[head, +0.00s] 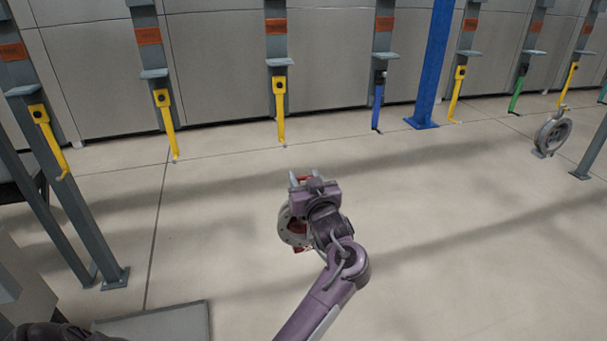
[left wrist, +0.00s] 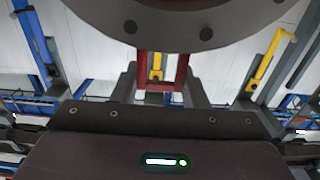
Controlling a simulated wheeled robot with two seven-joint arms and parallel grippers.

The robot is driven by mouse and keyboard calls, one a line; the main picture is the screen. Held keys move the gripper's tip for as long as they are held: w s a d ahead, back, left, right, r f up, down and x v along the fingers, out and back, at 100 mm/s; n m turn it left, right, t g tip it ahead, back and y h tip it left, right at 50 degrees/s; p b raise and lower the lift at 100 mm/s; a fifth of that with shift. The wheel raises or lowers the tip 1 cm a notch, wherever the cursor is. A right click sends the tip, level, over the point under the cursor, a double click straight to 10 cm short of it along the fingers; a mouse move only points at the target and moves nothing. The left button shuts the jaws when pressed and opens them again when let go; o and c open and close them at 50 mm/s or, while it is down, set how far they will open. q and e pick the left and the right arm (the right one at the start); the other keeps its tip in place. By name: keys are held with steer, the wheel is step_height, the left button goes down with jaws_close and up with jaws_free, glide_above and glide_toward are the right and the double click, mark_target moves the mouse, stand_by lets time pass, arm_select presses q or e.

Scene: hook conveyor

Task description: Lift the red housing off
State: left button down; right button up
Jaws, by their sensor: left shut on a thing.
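The red housing (head: 299,227) is in my left gripper (head: 304,179), held up in front of me with open floor around it. Its grey round flange with bolt holes shows at the left of the gripper, and most of the red body is hidden by the gripper and wrist. In the left wrist view the flange (left wrist: 200,25) fills the top, and red bars of the housing (left wrist: 141,68) show below it near the jaws. My left gripper is shut on the housing. My right gripper is not in view.
Hanging hooks line the back: yellow ones (head: 280,108), a blue one (head: 377,105) and a green one (head: 517,92). A grey wheel-like part (head: 553,134) hangs at a yellow hook on the right. A blue post (head: 434,60) stands at the back. The middle floor is clear.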

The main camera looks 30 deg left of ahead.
arm_select(q)
steer(key=shift+s+d+r, duration=0.15)
steer(key=shift+d+r, duration=0.05)
steer(key=shift+r, duration=0.1)
steer(key=p+v, duration=0.3)
steer(key=v, duration=0.4)
steer(key=shift+d+f, duration=0.1)
steer(key=shift+f, duration=0.05)
